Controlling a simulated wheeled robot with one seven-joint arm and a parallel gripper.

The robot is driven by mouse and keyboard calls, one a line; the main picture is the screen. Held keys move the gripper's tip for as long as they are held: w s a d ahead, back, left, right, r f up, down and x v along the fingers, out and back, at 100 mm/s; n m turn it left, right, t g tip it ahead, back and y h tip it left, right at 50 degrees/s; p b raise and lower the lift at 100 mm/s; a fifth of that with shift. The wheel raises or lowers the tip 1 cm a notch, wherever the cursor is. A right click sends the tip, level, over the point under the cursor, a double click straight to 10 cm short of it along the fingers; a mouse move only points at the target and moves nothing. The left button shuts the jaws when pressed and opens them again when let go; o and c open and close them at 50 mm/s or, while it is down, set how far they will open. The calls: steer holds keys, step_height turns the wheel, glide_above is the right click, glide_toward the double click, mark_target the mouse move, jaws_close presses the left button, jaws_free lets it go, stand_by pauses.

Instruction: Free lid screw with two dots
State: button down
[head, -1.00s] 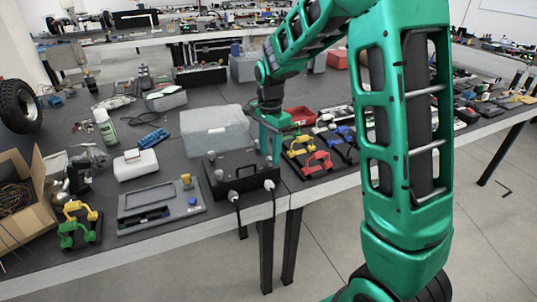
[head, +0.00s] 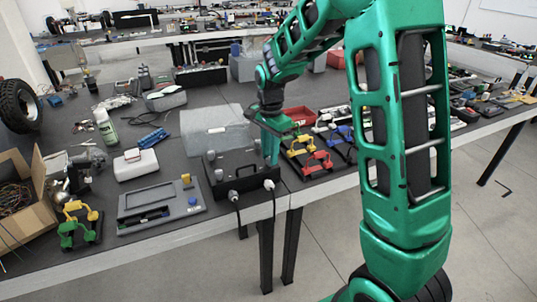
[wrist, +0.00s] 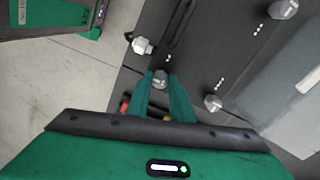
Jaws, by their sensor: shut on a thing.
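The black box (head: 232,184) stands at the table's front edge, and its dark lid (wrist: 205,50) fills the middle of the wrist view. Grey screw heads stand on the lid: one at the upper right (wrist: 284,9), one at the lower right (wrist: 212,103), and one (wrist: 161,78) between my fingertips. Small white dots mark the lid beside the screws. The marks near the held screw are too small to count surely. My gripper (head: 271,157) points down at the box's right side. In the wrist view my gripper (wrist: 161,80) is shut on that screw.
A translucent cover (head: 215,121) lies behind the box. A grey tray (head: 160,204) is at left. Red, yellow and blue handled parts (head: 318,162) stand close at right.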

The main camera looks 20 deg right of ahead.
steer(key=n, duration=0.4)
steer(key=shift+w+r+n, duration=0.1)
steer(key=shift+n, duration=0.2)
steer(key=n, duration=1.3)
stand_by(0.5)
steer(key=c, duration=1.6)
jaws_free()
steer(key=shift+o, duration=0.2)
